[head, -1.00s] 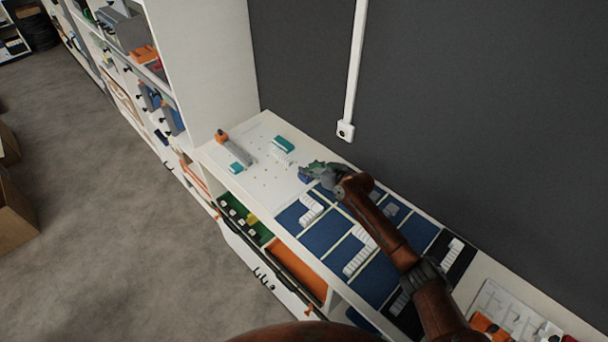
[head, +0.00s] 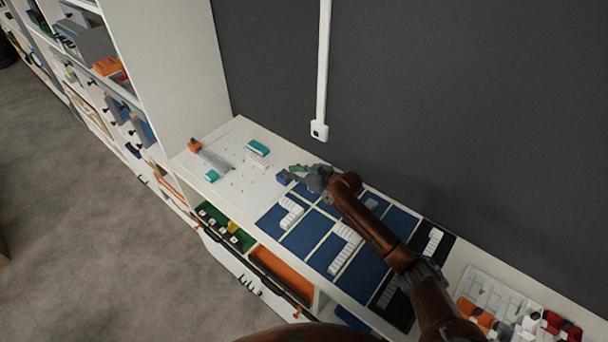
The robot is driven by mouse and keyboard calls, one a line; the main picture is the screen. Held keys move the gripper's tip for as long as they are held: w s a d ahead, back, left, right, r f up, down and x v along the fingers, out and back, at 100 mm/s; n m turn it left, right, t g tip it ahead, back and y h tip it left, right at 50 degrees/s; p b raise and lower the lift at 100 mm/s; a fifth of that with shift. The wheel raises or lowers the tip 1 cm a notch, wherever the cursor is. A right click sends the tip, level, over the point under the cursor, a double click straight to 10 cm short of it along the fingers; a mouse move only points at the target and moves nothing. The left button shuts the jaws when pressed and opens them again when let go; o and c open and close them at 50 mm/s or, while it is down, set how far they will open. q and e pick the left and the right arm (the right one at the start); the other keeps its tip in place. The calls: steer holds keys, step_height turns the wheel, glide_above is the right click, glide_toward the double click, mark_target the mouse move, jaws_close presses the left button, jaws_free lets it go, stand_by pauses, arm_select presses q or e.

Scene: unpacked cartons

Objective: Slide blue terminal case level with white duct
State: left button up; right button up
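A small blue case (head: 282,179) sits on the white worktop at the left edge of the blue mats. The white duct (head: 323,75) runs down the dark wall to a white box (head: 319,130) just above the worktop's back edge. My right gripper (head: 297,174) is low over the worktop, its fingers at the right side of the blue case. The fingers are small and partly overlap the case, so I cannot tell whether they touch or grip it. The case lies left of the duct's line in the picture. My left gripper is not in view.
White terminal rows (head: 345,249) stand on blue mats. A parts tray (head: 497,293) is at lower right.

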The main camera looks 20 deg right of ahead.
steer(key=v, duration=0.8)
steer(key=shift+f, duration=0.15)
